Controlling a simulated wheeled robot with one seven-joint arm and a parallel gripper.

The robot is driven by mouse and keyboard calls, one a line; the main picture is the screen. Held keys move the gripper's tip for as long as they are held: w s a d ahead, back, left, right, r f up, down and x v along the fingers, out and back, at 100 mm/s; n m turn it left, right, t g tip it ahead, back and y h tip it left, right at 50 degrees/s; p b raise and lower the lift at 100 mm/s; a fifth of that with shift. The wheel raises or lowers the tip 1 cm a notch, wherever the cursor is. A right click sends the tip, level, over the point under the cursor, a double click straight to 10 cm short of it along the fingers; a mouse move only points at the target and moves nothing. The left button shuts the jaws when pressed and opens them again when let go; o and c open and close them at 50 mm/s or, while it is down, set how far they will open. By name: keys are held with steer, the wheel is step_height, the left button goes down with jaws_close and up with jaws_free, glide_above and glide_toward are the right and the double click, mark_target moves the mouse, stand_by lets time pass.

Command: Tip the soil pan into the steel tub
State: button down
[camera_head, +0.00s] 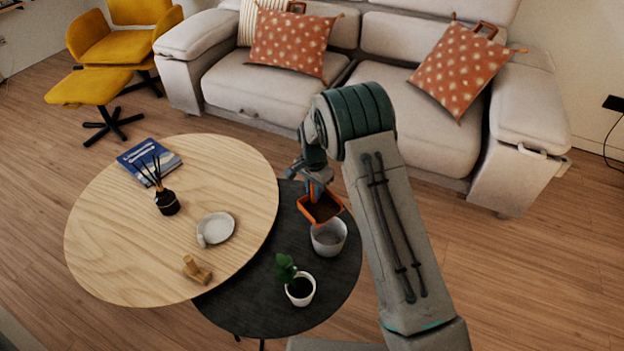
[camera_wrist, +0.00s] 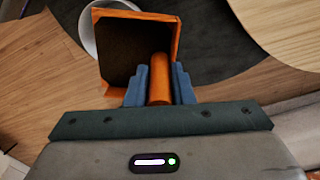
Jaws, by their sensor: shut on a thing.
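The soil pan (camera_head: 318,208) is an orange, square-sided pan with dark soil inside. My gripper (camera_head: 317,180) is shut on its handle and holds it over the dark table, beside and partly above the steel tub. In the wrist view the blue fingers of my gripper (camera_wrist: 160,88) close around the pan's orange handle (camera_wrist: 160,75), and the pan (camera_wrist: 176,40) shows dark soil across its inside. The steel tub (camera_head: 328,248) is a round grey tub standing on the dark table. In the wrist view its pale rim (camera_wrist: 88,38) shows behind the pan, which hides most of it.
A potted plant (camera_head: 300,292) stands in front of the tub on the dark round table (camera_head: 262,305). A sofa (camera_head: 410,80) stands behind.

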mark_target(312, 201)
steer(key=shift+a+f, duration=0.1)
steer(key=shift+a, duration=0.05)
steer(key=shift+f, duration=0.1)
steer(key=shift+f+b, duration=0.25)
steer(key=shift+b, duration=0.1)
steer(key=shift+f+b, duration=1.15)
steer(key=shift+f, duration=0.95)
steer(key=shift+s+d+r+t+y+b, duration=0.15)
steer(key=shift+r+t+y+b, duration=0.2)
steer(key=shift+b, duration=0.1)
steer(key=shift+s+d+r+t+y+b, duration=0.15)
steer(key=shift+r+t+y+b, duration=0.1)
steer(key=shift+t+b, duration=0.15)
steer(key=shift+d+r+b, duration=0.1)
steer(key=shift+r+b, duration=0.05)
steer(key=shift+b, duration=0.25)
steer(key=shift+s+d+r+t+y+b, duration=0.4)
steer(key=shift+t+y+b, duration=0.35)
steer(key=shift+b, duration=0.85)
steer(key=shift+s+d+r+t+y+b, duration=0.45)
steer(key=shift+t+y+b, duration=0.25)
steer(key=shift+b, duration=1.95)
steer(key=shift+s+d+r+t+y+b, duration=0.35)
steer(key=shift+s+t+y+b, duration=0.3)
steer(key=shift+b, duration=1.95)
steer(key=shift+s+d+t+y+b, duration=0.25)
steer(key=shift+d+t+y+b, duration=0.25)
steer(key=shift+b, duration=0.65)
